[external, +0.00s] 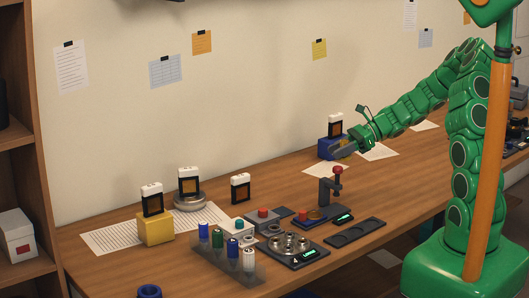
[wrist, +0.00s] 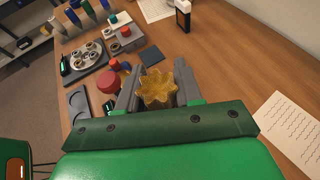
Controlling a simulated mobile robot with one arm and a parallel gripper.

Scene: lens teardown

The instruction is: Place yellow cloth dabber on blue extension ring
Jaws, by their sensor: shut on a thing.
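The yellow cloth dabber (wrist: 158,90) is a lobed, star-like yellow piece in the wrist view. My gripper (wrist: 157,86) is shut on it, with a grey finger on each side. In the external view my gripper (external: 347,148) is above the back right of the bench, in front of a blue block. The dabber is hard to make out there. A dark blue ring (external: 150,291) stands at the bottom left of the external view, far from my gripper and partly cut off by the picture edge. I take it for the blue extension ring.
A red-topped press (external: 332,188), a tray of metal rings (external: 290,245), and a rack of coloured bottles (external: 228,262) crowd the middle and front. A yellow block (external: 155,228) and a metal dish (external: 189,201) bear upright cards at left. Papers lie on the wooden bench (external: 270,180).

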